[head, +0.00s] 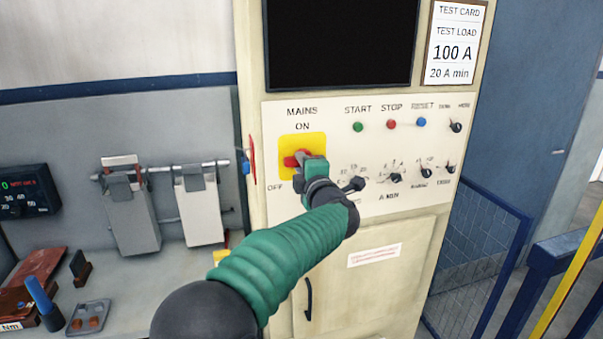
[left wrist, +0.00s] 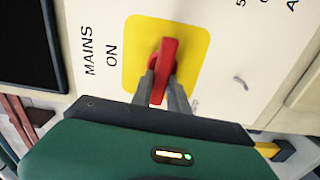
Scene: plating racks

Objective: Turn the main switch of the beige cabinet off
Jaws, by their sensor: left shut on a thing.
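The beige cabinet (head: 255,80) stands in the middle of the head view. Its main switch is a red handle (head: 291,160) on a yellow plate (head: 288,144), with MAINS and ON printed above and OFF at the lower left. The handle lies roughly level across the plate, not upright towards ON. My left gripper (head: 304,163) is shut on the red handle. In the left wrist view its two grey fingers (left wrist: 163,88) stand on either side of the red handle (left wrist: 168,58). The gripper hides part of the handle and plate in the head view. My right gripper is not in view.
Green, red and blue buttons (head: 391,124) and several black knobs (head: 396,178) sit right of the switch. A dark screen (head: 340,42) is above. A workbench (head: 180,265) with hanging grey items is at left, a blue mesh barrier (head: 480,260) at right.

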